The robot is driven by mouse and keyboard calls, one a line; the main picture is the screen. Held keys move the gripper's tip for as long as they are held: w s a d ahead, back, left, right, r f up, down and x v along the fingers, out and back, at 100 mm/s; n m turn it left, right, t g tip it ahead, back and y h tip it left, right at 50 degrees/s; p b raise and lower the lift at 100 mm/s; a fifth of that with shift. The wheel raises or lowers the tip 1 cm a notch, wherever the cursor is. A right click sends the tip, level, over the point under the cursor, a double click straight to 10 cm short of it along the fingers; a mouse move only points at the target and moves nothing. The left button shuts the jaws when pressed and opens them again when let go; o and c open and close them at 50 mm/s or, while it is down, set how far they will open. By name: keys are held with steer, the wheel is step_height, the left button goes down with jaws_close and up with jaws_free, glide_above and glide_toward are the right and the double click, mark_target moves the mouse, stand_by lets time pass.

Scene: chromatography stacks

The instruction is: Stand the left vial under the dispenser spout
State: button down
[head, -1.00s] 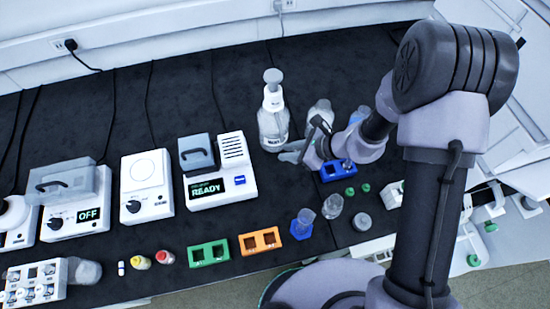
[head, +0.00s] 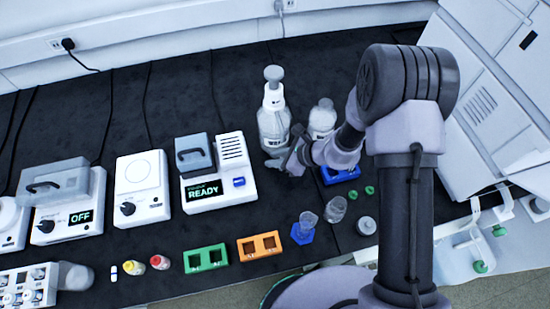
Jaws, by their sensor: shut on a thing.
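The dispenser is a clear bottle (head: 274,128) with a white collar and grey knob, standing upright at the back of the dark bench. My gripper (head: 284,160) is low at the dispenser's front right, close to its base. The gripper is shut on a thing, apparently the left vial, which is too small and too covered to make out. The spout cannot be told apart clearly. A blue rack (head: 342,175) sits to the right of the gripper, partly hidden by my arm; I cannot tell what stands in it.
A second clear bottle (head: 322,120) stands right of the dispenser, behind my arm. A device reading READY (head: 222,190) is to the left.

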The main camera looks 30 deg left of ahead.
steer(key=c, duration=1.5)
jaws_free()
steer(key=shift+f, duration=0.15)
